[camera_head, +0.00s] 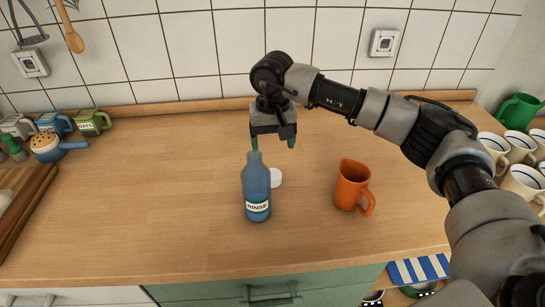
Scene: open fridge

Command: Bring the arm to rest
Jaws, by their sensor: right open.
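My right arm reaches in from the right over the wooden counter (150,215). Its gripper (273,142) is open and points down, with two green fingertips apart and nothing between them. It hangs near the top of a blue bottle (257,190) labelled "RINSE", which stands upright on the counter. In this view the left fingertip shows right by the bottle's neck; I cannot tell whether they touch. A white round lid-like thing (276,178) lies behind the bottle, partly hidden by it. My left gripper is not in view.
An orange jug (352,184) stands right of the bottle, under my arm. Several white mugs (522,148) and a green watering can (520,110) are at the right. Canisters (93,122) and a blue-handled pot (46,148) are at the left. The left-middle counter is clear.

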